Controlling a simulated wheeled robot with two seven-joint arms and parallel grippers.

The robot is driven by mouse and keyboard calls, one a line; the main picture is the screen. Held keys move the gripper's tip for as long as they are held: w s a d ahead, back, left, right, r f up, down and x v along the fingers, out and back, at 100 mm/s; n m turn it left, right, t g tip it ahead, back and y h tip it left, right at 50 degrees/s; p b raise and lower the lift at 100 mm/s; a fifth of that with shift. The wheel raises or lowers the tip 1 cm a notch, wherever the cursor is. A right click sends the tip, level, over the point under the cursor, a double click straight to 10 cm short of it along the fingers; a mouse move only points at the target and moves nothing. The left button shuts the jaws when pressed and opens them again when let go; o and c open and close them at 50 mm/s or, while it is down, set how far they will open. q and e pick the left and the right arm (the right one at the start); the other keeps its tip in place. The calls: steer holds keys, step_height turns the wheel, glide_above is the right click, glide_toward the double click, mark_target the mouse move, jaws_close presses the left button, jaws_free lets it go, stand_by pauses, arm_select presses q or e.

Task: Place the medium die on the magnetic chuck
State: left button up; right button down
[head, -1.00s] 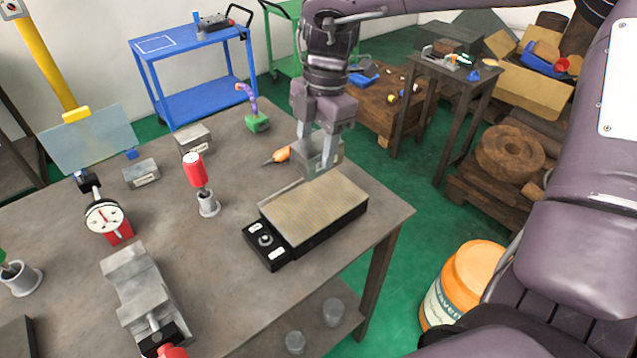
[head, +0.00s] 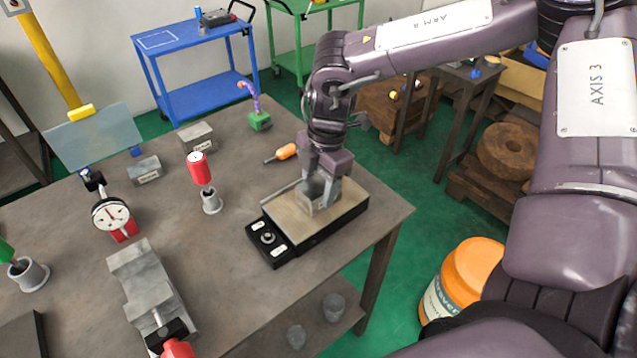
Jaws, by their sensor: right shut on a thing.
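The magnetic chuck (head: 282,222) is a black block with a ribbed tan top plate and a knob at its near left end. It lies near the right edge of the table. My right gripper (head: 324,200) points down over the plate, shut on a grey metal die (head: 316,203). The die is over the middle of the plate, at or very near its surface; I cannot tell whether it touches. Two other grey blocks, one smaller (head: 144,170) and one larger (head: 197,137), lie at the table's back left. My left gripper is not in view.
A dial gauge (head: 111,214) and a grey vise (head: 146,280) are at the left. The tabletop between vise and chuck is clear.

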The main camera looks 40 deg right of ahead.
steer(key=shift+r, duration=0.1)
steer(key=c, duration=1.1)
jaws_free()
steer(key=shift+f+b, duration=0.25)
steer(key=shift+b, duration=0.05)
steer(key=o, duration=0.5)
steer(key=shift+r, duration=0.1)
steer(key=shift+r+p, duration=0.15)
steer(key=shift+p, duration=0.15)
steer(key=r, duration=0.4)
steer(key=d+r+b, duration=0.1)
steer(key=r, duration=0.6)
steer(key=shift+d+r, duration=0.35)
steer(key=shift+r, duration=0.05)
